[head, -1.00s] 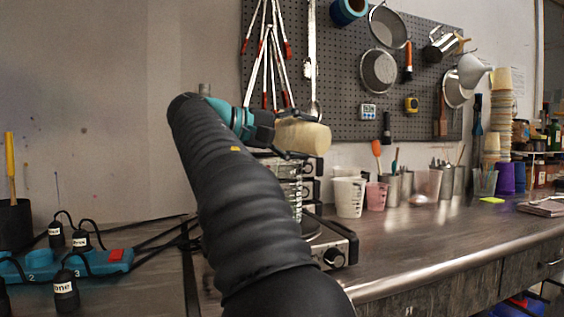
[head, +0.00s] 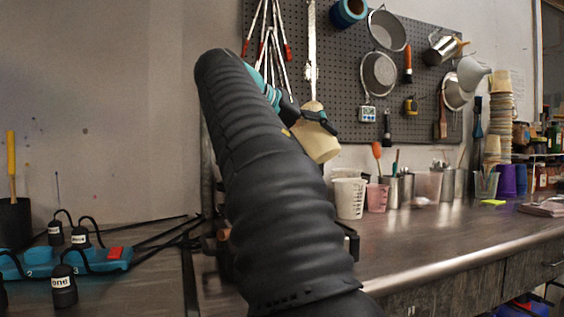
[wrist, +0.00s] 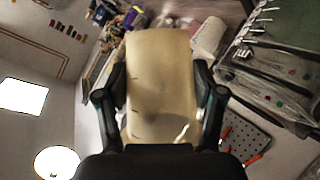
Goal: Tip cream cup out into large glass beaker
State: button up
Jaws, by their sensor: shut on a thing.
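The cream cup (head: 322,147) is held in my gripper (head: 313,118), in the air in front of the pegboard. It is tilted steeply, with its wider end pointing down and slightly right. In the wrist view the cup (wrist: 160,85) fills the space between the two black fingers of my gripper (wrist: 160,100), which press on its sides. Its opening and any contents are not visible. The large glass beaker is not visible now; my arm covers the spot where glass showed earlier.
A white perforated cup (head: 349,199) and a pink cup (head: 376,198) stand on the counter right of my arm, with metal tool holders (head: 390,191) behind. The counter (head: 450,232) is clear at the front right. A teal power strip (head: 95,262) lies at left.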

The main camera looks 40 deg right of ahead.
aim_at(330, 144)
jog(key=shift+m+t, duration=0.4)
jog(key=shift+m, duration=0.1)
jog(key=f+b, duration=0.2)
jog(key=s+f+b, duration=0.1)
jog(key=f+b, duration=0.1)
jog(key=shift+d+f, duration=0.2)
jog(key=shift+f, duration=0.1)
jog(key=s+f+m+t+b, duration=0.1)
jog(key=b, duration=0.2)
jog(key=s+d+f+m+t+y+b, duration=0.1)
jog(key=f+m+t+b, duration=0.1)
jog(key=b, duration=0.1)
jog(key=shift+s, duration=0.25)
jog(key=shift+r, duration=0.1)
notch_tip(330, 144, up, 6)
jog(key=p, duration=0.6)
jog(key=shift+p, duration=0.35)
